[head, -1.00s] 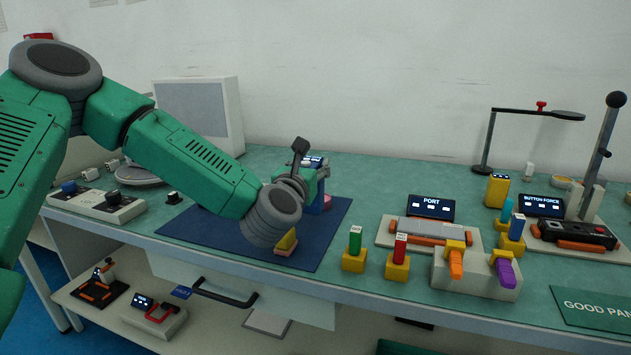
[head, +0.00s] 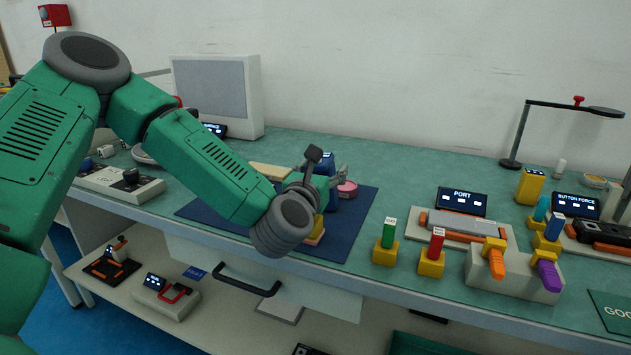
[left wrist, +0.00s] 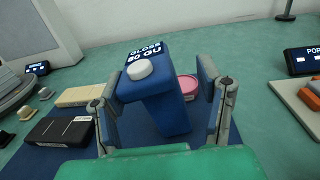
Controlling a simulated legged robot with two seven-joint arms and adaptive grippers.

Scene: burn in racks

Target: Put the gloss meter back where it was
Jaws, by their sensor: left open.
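The gloss meter is a blue block with a white knob and a lit display reading GLOSS 80 GU; it shows in the left wrist view (left wrist: 165,100). My left gripper (left wrist: 162,104) is open, with one finger on each side of the meter. A gap shows at the right finger; contact at the left finger is unclear. In the head view the meter (head: 324,163) is at the dark blue mat (head: 345,240), partly hidden by my left wrist and gripper (head: 325,175). Whether its base rests on the mat is hidden. My right gripper is not in view.
A pink round tin (left wrist: 187,86) stands behind the meter. A black box (left wrist: 60,131) and a cream block (left wrist: 80,96) lie to its left. Yellow stands with green (head: 389,233) and red (head: 436,243) plugs stand right of the mat. A grey panel box (head: 215,95) stands behind.

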